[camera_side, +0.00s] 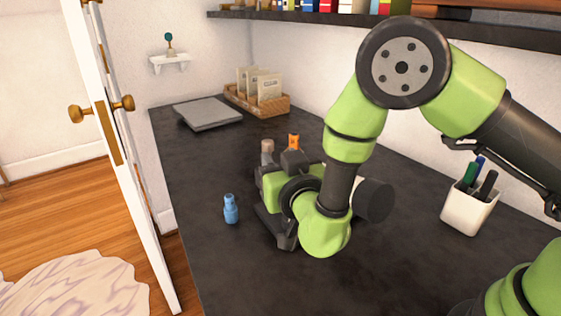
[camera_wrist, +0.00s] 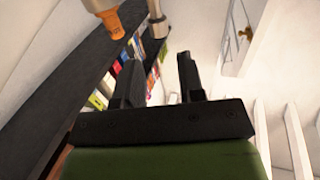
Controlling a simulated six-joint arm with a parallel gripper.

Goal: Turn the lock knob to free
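A white door (camera_side: 112,160) stands ajar at the left of the side view, with brass knobs (camera_side: 123,103) on both faces and a brass plate on its edge. A brass fitting (camera_wrist: 246,33) on a white surface also shows at the upper right of the wrist view. I cannot tell which part is the lock knob. My gripper (camera_wrist: 157,62) is open, with nothing between its two black fingers. In the side view it is low over the dark counter, well right of the door, and its fingertips are hard to make out.
On the counter (camera_side: 190,160) stand a blue bottle (camera_side: 231,209) left of my gripper, an orange bottle (camera_side: 293,142) and a grey-brown one (camera_side: 267,150) behind it, and a white pen cup (camera_side: 469,212) at right.

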